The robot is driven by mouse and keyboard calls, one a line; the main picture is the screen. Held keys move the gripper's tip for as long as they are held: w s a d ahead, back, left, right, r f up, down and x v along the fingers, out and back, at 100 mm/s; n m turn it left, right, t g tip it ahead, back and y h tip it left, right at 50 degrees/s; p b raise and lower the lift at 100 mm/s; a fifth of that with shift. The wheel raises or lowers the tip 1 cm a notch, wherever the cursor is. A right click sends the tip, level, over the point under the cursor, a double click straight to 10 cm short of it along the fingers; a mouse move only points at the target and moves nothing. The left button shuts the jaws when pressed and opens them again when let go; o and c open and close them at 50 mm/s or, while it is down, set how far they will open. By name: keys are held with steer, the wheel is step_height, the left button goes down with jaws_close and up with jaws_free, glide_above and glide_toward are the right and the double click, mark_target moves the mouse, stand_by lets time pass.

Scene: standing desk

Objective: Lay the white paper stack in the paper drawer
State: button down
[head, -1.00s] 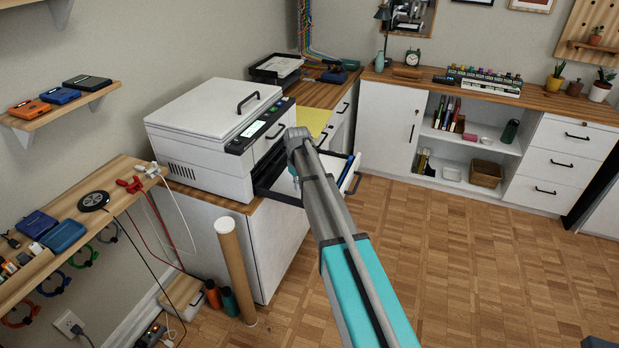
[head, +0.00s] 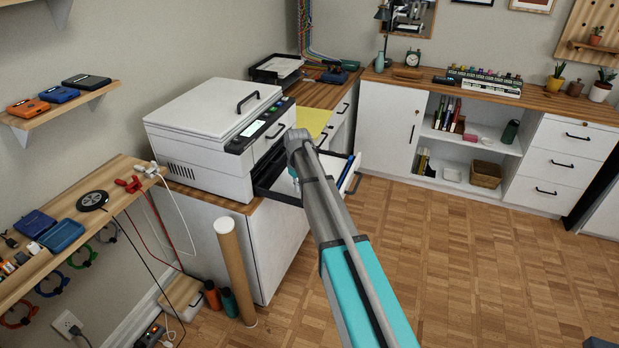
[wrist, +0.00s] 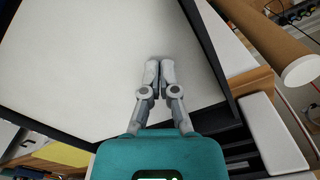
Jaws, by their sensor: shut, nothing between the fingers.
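The printer (head: 215,135) stands on the cabinet at the left, and its paper drawer (head: 278,194) is pulled out below the control panel. My arm crosses in front of the drawer and hides part of it. In the wrist view, a flat white surface, which looks like the white paper stack (wrist: 85,65), lies inside the drawer's dark frame (wrist: 212,58). I cannot tell its thickness. My gripper (wrist: 158,66) is shut and empty, its fingertips together over the white surface. I cannot tell whether they touch it. The head view hides the fingers behind my arm.
A cardboard tube (head: 234,270) stands upright before the cabinet. A side shelf (head: 88,215) with cables is at the left.

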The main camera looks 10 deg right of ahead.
mark_target(291, 190)
steer(key=shift+f+b, duration=0.45)
steer(key=shift+f, duration=0.05)
stand_by(0.6)
steer(key=shift+w+a, duration=1)
steer(key=shift+a, duration=0.15)
stand_by(2.1)
steer(key=shift+r, duration=0.15)
steer(key=shift+r+p, duration=2.85)
steer(key=shift+p, duration=0.15)
steer(key=s+d+r+m+p, duration=0.1)
steer(key=s+r+m+p, duration=0.1)
steer(key=s, duration=1.3)
steer(key=s+r+m+p, duration=0.2)
steer(key=s+r+p, duration=0.2)
steer(key=s, duration=1.2)
steer(key=shift+s+d+m, duration=0.15)
steer(key=shift+d+m, duration=0.25)
